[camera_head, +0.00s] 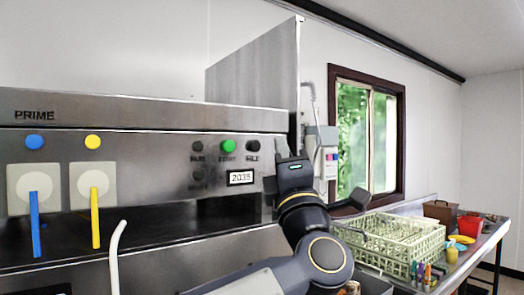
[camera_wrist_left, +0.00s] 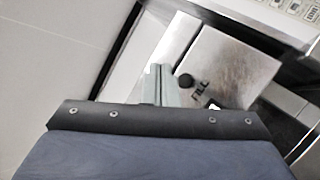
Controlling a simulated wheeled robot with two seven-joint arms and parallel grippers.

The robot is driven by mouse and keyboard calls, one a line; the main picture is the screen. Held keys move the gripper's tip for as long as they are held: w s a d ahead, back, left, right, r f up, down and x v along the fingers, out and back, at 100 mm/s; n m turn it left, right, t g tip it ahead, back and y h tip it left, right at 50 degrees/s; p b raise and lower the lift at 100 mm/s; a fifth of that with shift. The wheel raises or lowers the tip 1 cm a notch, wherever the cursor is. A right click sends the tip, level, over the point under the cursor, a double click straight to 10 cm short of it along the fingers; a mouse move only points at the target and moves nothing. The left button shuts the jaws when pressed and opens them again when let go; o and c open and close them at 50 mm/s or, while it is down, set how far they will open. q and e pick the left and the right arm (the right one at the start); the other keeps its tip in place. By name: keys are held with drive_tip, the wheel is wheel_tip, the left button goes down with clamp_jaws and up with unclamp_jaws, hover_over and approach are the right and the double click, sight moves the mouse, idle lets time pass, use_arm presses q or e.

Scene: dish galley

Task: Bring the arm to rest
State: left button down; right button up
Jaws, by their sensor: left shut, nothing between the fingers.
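My left arm rises from the bottom middle of the head view, in front of the steel machine (camera_head: 150,108). My left gripper (camera_head: 284,146) points up beside the right end of the machine's control panel. Its fingers are shut and empty. In the left wrist view the closed grey fingers (camera_wrist_left: 160,85) show past the dark gripper body, with a black button (camera_wrist_left: 185,81) of the panel behind them. I cannot tell the exact gap between the fingertips and the panel. My right gripper is not in view.
The panel has a green button (camera_head: 227,146), black buttons and a small display (camera_head: 241,177). A blue lever (camera_head: 35,223) and a yellow lever (camera_head: 95,217) hang at left. A pale dish rack (camera_head: 402,262) stands right of my arm, with a red container (camera_head: 469,224) beyond.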

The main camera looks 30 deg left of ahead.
use_arm(q)
drive_tip(key=s+d+f+m+g+h, duration=0.1)
drive_tip(key=d+f+m+h, duration=0.2)
drive_tip(key=f+m+h, duration=0.9)
drive_tip(key=s+d+f+m+g+h, duration=0.1)
drive_tip(key=d+f+m+h, duration=0.2)
drive_tip(key=f+m+h, duration=0.95)
drive_tip(key=s+f+m+g+y, duration=0.1)
drive_tip(key=s+f+g, duration=0.4)
drive_tip(key=s+f, duration=0.4)
drive_tip(key=s+f+m+g+y, duration=0.1)
drive_tip(key=s+f+g, duration=0.5)
drive_tip(key=f, duration=1.1)
drive_tip(key=s+m, duration=0.1)
drive_tip(key=s, duration=0.2)
drive_tip(key=shift+s+a+f, duration=0.15)
drive_tip(key=shift+s+f, duration=0.2)
drive_tip(key=shift+s, duration=0.05)
